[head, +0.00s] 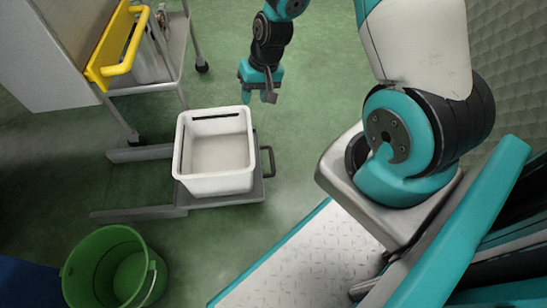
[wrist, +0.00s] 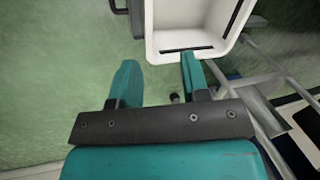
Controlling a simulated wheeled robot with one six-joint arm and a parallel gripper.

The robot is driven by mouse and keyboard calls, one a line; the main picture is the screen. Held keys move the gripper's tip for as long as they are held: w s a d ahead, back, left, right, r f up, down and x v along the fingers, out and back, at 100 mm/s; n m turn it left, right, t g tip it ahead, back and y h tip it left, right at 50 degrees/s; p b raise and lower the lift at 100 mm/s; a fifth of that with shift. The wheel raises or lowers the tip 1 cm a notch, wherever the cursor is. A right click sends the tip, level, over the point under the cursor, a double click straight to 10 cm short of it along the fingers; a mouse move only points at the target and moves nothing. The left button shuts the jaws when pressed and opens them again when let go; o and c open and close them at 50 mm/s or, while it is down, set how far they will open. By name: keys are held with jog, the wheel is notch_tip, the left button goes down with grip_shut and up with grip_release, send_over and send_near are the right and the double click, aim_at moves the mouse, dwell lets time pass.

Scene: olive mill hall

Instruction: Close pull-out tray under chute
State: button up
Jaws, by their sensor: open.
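The pull-out tray (head: 257,190) is a grey low platform between two floor rails, extended to the right in the head view. A white, apparently empty bin (head: 180,165) stands on it; the bin also shows at the top of the wrist view (wrist: 160,42). The tray's dark handle (head: 271,161) sticks out at its right end; part of it shows at the top of the wrist view (wrist: 118,6). My gripper (head: 258,97) is open and empty, beyond the bin and clear of the handle. In the wrist view its teal fingers (wrist: 160,80) have green floor between them. I cannot make out the chute clearly.
A metal stand with a yellow handle (head: 124,68) is at the upper left beside a pale cabinet (head: 50,70). A green bucket (head: 95,240) stands at the lower left. The rails (head: 140,213) run left along the floor. Green floor is open right of the handle.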

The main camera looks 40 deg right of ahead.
aim_at(272, 156)
jog(key=s+d+f+m+b, duration=0.1)
jog(key=s+d+f+m, duration=0.15)
jog(key=f, duration=0.45)
jog(key=s+d+f+m, duration=0.1)
jog(key=d+f, duration=0.3)
jog(key=f, duration=0.3)
jog(key=shift+n+h, duration=0.25)
jog(key=shift+h, duration=0.15)
jog(key=f+b, duration=0.3)
jog(key=f, duration=0.2)
jog(key=w+a+f+b, duration=0.1)
jog(key=f+b, duration=0.2)
jog(key=f, duration=0.3)
jog(key=w+a+f+b, duration=0.1)
jog(key=f+b, duration=0.2)
jog(key=f, duration=0.2)
jog(key=shift+a+f, duration=0.15)
jog(key=shift+f, duration=0.05)
grip_shut()
